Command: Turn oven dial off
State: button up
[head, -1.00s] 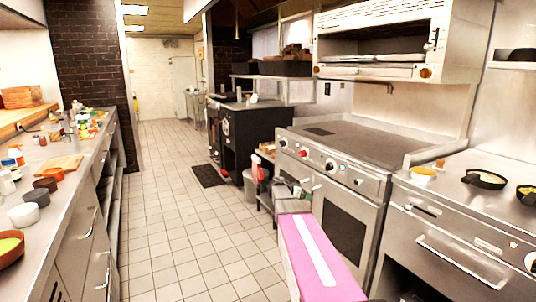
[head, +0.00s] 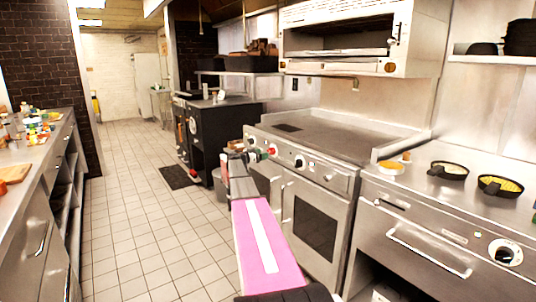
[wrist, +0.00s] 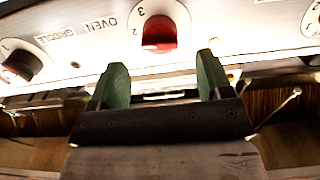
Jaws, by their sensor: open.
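The oven dial (wrist: 160,32) is a red knob on a white ring with numbers, beside the printed word OVEN in the wrist view. It also shows as a small red knob (head: 272,151) on the range front in the head view. My gripper (wrist: 160,65) is open and empty, its two green fingers pointing at the panel. The red knob lies just beyond and between the fingertips, apart from them. In the head view my gripper (head: 236,160) is left of the red knob, in front of the range (head: 315,180).
A counter with pans (head: 448,170) stands right of the range. A left counter (head: 35,150) holds small items. The tiled floor (head: 150,210) between is clear.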

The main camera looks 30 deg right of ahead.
aim_at(269, 151)
jog(key=d, duration=0.5)
jog(key=shift+w+d, duration=0.2)
jog(key=shift+d, duration=0.05)
jog(key=c, duration=0.9)
jog(key=shift+n, duration=0.3)
jog(key=n, duration=0.4)
jog(key=shift+s, duration=0.1)
jog(key=n, duration=0.5)
jog(key=shift+n, duration=0.3)
jog(key=n, duration=0.9)
jog(key=shift+n, duration=0.3)
